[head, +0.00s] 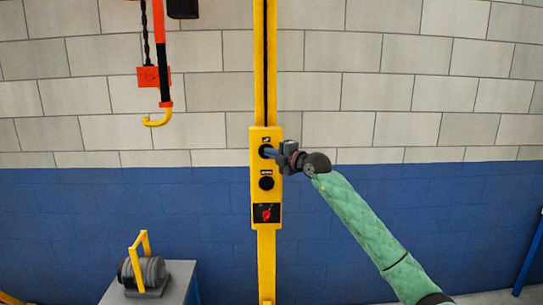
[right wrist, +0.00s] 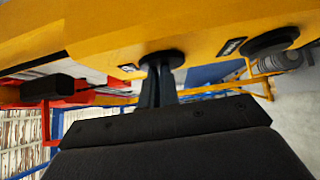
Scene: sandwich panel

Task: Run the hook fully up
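The hook (head: 157,119) is yellow. It hangs below a red block (head: 153,77) at the upper left of the head view, beside a dark chain (head: 146,30) and a red and black upright. A yellow control panel (head: 258,200) stands mid-view, with an upper black button, a lower black button (head: 266,183) and a red switch (head: 266,213). My right gripper (head: 268,152) is shut and empty, its fingertips at the upper button. In the right wrist view the fingertips (right wrist: 158,72) meet this button (right wrist: 162,57); I cannot tell how far it is pressed. My left gripper is out of view.
A grey motor-like load (head: 142,272) with a yellow handle (head: 139,245) sits on a grey stand (head: 180,280) at lower left. A yellow post (head: 265,70) carries the panel in front of a block wall. Open room lies between hook and load.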

